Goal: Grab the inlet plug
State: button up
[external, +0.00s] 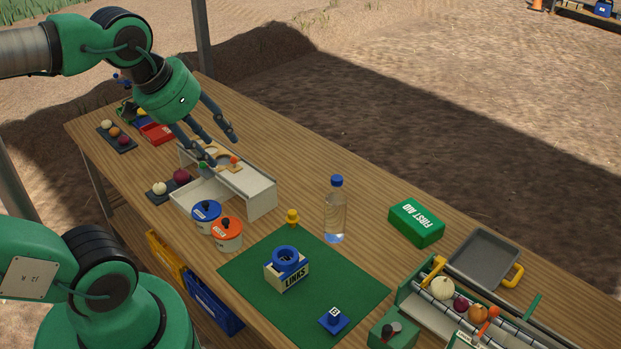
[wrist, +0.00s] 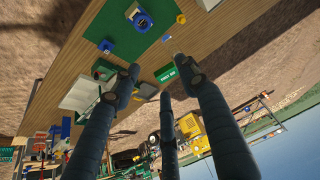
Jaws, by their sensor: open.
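I cannot tell for sure which piece is the inlet plug. A small yellow knobbed piece (external: 292,216) stands on the table at the mat's back corner. A small orange piece (external: 234,159) and a green-topped piece (external: 203,167) show at the white chute box (external: 262,198). My gripper (external: 222,150) is open above this box, with its fingers spread and pointing down to the right. In the wrist view my gripper (wrist: 158,72) shows spread fingers with nothing between them. The finger tips partly cover the chute box in the external view.
Blue-lidded (external: 206,214) and orange-lidded (external: 227,234) pots stand before the box. The LINKS box (external: 288,275) and a blue block (external: 333,320) sit on the green mat (external: 250,275). A bottle (external: 335,212), first-aid box (external: 416,222) and roller conveyor (external: 412,285) stand to the right.

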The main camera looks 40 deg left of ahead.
jog(key=shift+w, duration=0.1)
jog(key=m+g, duration=0.2)
jog(key=g, duration=0.4)
send_over(292, 211)
notch_tip(292, 211, down, 33)
jog(key=shift+w+f, duration=0.1)
jog(key=shift+w, duration=0.05)
jog(key=shift+f+b, duration=0.9)
jog(key=shift+f, duration=3.4)
